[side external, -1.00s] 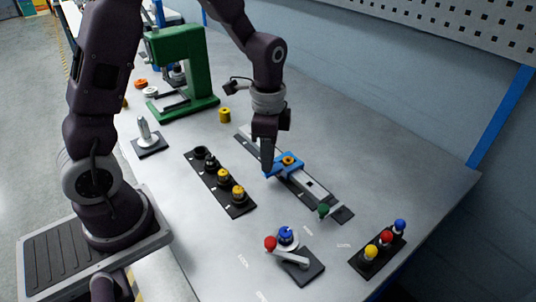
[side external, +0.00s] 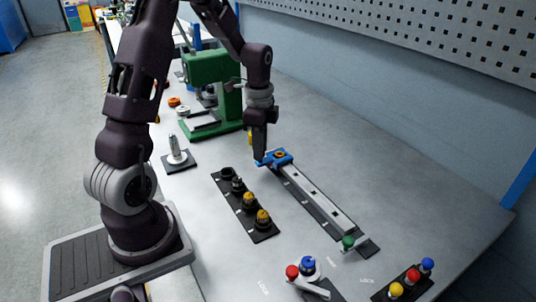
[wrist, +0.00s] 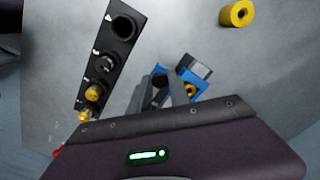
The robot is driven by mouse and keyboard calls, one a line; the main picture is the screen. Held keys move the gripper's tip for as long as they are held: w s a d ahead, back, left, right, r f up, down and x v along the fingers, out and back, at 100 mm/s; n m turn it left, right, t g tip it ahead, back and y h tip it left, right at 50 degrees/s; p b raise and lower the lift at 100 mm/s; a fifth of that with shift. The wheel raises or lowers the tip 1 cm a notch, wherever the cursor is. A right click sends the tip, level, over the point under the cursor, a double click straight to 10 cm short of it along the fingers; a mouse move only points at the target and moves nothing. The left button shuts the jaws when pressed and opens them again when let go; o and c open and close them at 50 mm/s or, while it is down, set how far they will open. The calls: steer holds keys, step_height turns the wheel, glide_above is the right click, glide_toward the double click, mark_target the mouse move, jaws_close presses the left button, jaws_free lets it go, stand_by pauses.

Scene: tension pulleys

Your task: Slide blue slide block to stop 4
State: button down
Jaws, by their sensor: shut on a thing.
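The blue slide block (side external: 271,163), with an orange-yellow round piece on top, sits on the grey rail (side external: 318,197) at its far end, by the green press. The bare rail stretches from the block toward the near right. My gripper (side external: 260,156) is at the block's left side, pointing down and shut on part of it. In the wrist view the block (wrist: 183,71) shows beside and partly behind my fingers (wrist: 168,90), which hide the gripped part. I cannot read any stop numbers along the rail.
A black holder (side external: 246,206) with yellow-topped pegs lies left of the rail. A green press (side external: 228,105) stands behind it. A green knob (side external: 348,242) is at the rail's near end. Red, blue and yellow knobs (side external: 413,277) are at front right. The table right of the rail is clear.

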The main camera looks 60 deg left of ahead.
steer(key=shift+a, duration=0.35)
steer(key=c, duration=1.2)
jaws_free()
steer(key=shift+d+r, duration=0.1)
step_height(320, 180, up, 7)
